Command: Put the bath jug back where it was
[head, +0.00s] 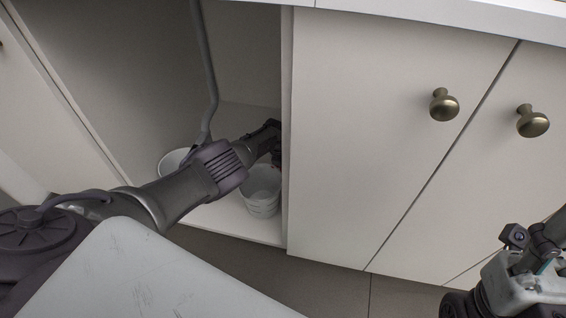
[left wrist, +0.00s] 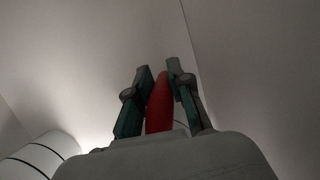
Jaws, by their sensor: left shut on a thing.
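My left arm reaches into the open cabinet in the head view, and my left gripper (head: 274,140) is inside, beside the right side wall. In the left wrist view my left gripper (left wrist: 160,95) is shut on a narrow, upright red thing (left wrist: 158,102). Only a slim part of it shows, and I cannot tell from this whether it is the bath jug. My right gripper (head: 520,240) is at the lower right, in front of the closed doors. Its fingertips do not show clearly.
A white ribbed container (head: 262,205) stands on the cabinet floor just below the left gripper. Another white round container (head: 172,160) stands further left, partly behind my arm. A closed cabinet door (head: 380,130) with a brass knob (head: 444,104) borders the opening on the right.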

